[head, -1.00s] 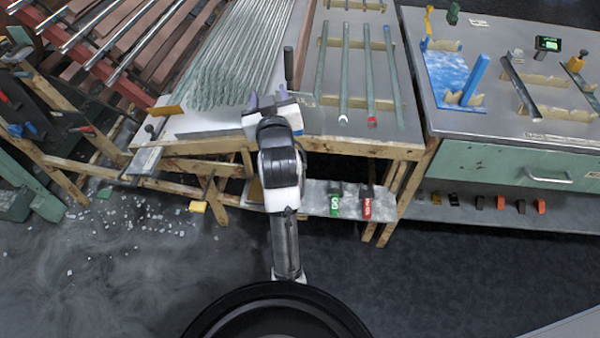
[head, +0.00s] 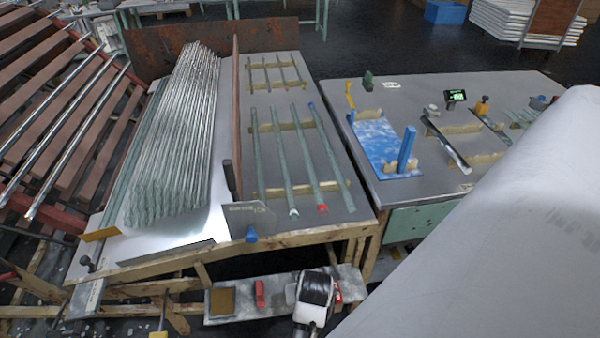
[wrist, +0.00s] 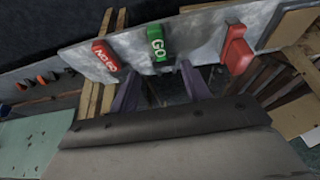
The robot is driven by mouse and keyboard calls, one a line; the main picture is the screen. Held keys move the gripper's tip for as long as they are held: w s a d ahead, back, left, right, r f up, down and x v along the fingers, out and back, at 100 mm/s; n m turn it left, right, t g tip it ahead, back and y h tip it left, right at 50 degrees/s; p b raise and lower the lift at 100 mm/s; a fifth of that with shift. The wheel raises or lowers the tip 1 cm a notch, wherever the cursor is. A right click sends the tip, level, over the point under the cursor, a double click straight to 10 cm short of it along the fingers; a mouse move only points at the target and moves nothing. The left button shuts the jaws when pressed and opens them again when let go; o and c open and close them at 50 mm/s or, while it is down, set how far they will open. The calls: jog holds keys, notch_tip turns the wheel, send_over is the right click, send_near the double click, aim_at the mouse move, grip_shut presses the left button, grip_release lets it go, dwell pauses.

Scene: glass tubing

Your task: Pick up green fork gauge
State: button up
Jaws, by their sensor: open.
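The green fork gauge (wrist: 157,43), marked GO, lies on a grey shelf (wrist: 195,35) in the wrist view. It is just ahead of my gripper (wrist: 158,72), whose two purple fingers are open with nothing between them. The fingertips appear just short of the gauge's lower edge; I cannot tell if they touch it. A red gauge marked NO GO (wrist: 106,56) is left of it, and another red piece (wrist: 237,50) is to the right. In the head view my wrist hides the green gauge and the fingers.
The shelf (head: 232,318) hangs below the wooden-edged bench (head: 330,232), which bears glass tubes (head: 180,140). A brown block (head: 222,301) lies at the shelf's left end. A grey table (head: 400,200) stands to the right. A large pale surface (head: 480,220) covers the lower right.

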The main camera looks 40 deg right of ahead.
jog(key=p+x, duration=0.1)
jog(key=x, duration=0.7)
jog(key=shift+w+d+f, duration=0.1)
jog(key=shift+d+f, duration=0.1)
jog(key=shift+f, duration=0.05)
grip_shut()
